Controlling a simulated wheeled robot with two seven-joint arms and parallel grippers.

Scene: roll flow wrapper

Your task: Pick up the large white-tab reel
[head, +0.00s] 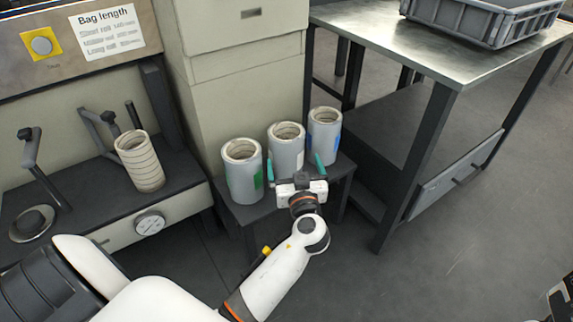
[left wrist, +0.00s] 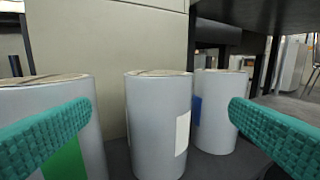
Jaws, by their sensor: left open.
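The white-tab reel (head: 286,150) is a grey upright cylinder with a pale rim, in the middle of three reels on a low dark stand. In the left wrist view it stands ahead (left wrist: 152,125), with its white tab (left wrist: 183,133) on the right side of its face. My left gripper (head: 294,160) is open in front of this reel, its teal fingers spread to either side. In the left wrist view the fingers (left wrist: 162,108) frame the reel, with visible gaps; nothing is held. A white and black part at the head view's lower right corner may be my right gripper; its jaws are unclear.
A green-tab reel (head: 243,172) stands close on the left and a blue-tab reel (head: 323,136) on the right, both on the stand (head: 240,213). A beige cabinet rises behind. A metal table (head: 440,45) with a grey crate (head: 490,22) is at right. A ribbed roll (head: 140,162) sits on the machine.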

